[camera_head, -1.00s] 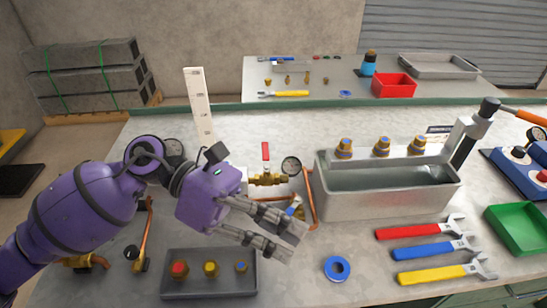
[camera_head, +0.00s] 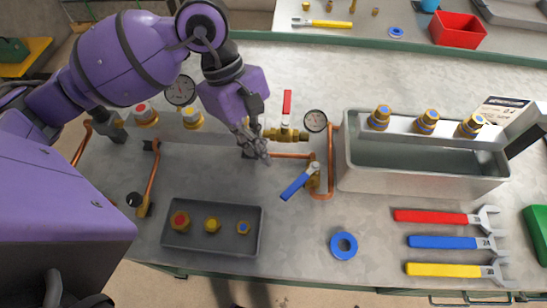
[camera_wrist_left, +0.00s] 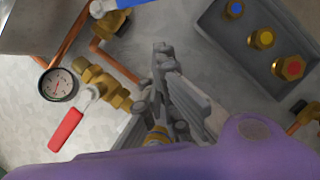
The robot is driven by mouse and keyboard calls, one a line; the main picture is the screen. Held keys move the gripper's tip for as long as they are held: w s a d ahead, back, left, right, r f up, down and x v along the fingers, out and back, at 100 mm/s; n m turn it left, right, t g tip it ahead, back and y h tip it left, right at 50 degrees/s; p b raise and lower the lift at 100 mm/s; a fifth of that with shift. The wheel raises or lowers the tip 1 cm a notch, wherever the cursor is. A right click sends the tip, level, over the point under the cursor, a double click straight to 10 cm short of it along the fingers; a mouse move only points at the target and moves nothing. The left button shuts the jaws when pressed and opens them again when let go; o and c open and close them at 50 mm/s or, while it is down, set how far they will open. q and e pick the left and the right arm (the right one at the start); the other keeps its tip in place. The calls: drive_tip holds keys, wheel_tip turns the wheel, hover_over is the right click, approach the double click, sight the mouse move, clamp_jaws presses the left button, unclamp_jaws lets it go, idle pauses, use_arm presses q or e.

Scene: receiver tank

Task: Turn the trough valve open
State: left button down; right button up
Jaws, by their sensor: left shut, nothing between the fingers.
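A brass valve with a red handle (camera_head: 287,102) stands behind the copper pipe, its handle pointing up in the head view; the handle also shows in the left wrist view (camera_wrist_left: 65,130). A second brass valve has a blue lever (camera_head: 298,183) slanting down-left, beside the metal trough (camera_head: 420,182). Copper pipe (camera_head: 331,150) runs between this valve and the trough's left side. My left gripper (camera_head: 258,152) is shut and empty, left of both valves and apart from the blue lever. In the left wrist view its fingers (camera_wrist_left: 165,55) lie over bare bench. My right gripper is out of view.
A pressure gauge (camera_head: 315,121) stands beside the red-handled valve. A grey tray (camera_head: 212,250) with several capped fittings lies in front. A blue ring (camera_head: 343,246) and red, blue and yellow wrenches (camera_head: 445,242) lie to the right. Bench in front of the blue lever is clear.

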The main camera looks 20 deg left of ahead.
sight(301, 180)
use_arm(q)
drive_tip(key=d, duration=0.2)
drive_tip(key=s+d+p, duration=0.1)
drive_tip(key=shift+s+d+f, duration=0.1)
drive_tip(key=shift+f, duration=0.15)
drive_tip(key=shift+s+d+f, duration=0.1)
drive_tip(key=shift+s+d, duration=0.05)
drive_tip(key=shift+d, duration=0.25)
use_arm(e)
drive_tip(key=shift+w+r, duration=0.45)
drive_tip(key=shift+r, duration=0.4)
